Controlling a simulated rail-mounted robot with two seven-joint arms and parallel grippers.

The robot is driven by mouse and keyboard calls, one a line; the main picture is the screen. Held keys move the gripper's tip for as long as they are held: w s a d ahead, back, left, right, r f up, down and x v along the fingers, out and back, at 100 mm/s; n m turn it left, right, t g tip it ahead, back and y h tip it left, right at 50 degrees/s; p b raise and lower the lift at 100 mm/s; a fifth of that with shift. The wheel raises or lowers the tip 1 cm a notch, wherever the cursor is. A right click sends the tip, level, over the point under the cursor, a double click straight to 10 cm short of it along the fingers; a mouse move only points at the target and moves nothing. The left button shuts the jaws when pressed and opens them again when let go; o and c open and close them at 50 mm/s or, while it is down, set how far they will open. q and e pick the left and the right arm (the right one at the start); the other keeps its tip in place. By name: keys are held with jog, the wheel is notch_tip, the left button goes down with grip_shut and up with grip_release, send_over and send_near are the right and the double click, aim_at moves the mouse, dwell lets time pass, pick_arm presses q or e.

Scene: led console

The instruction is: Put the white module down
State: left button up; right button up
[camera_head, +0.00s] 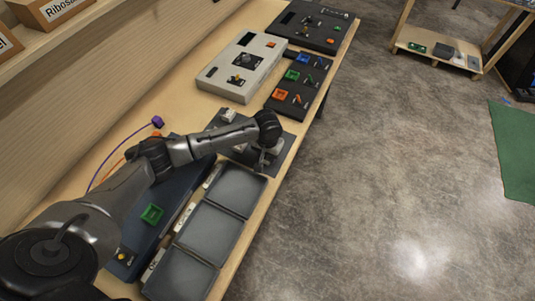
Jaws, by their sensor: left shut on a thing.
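My left gripper (263,160) is at the end of my left arm, pointing down over a dark grey mat (287,155) near the table's right edge. It is shut on a small pale piece, apparently the white module (273,149), mostly hidden by the fingers and wrist. I cannot tell whether the module touches the mat. Another small white piece (228,115) stands at the far left part of the mat. My right gripper is not in view.
Three grey trays (211,231) lie in front of the mat, beside a dark blue console (165,220) with a green module (152,214). Behind are a black board with coloured modules (293,75) and a light grey console (241,66). A purple plug (157,122) lies left.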

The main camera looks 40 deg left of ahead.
pick_arm(q)
jog(key=shift+f, duration=0.1)
jog(key=o, duration=0.9)
jog(key=shift+o, duration=0.2)
notch_tip(320, 180, up, 12)
jog(key=p, duration=0.1)
dwell(0.3)
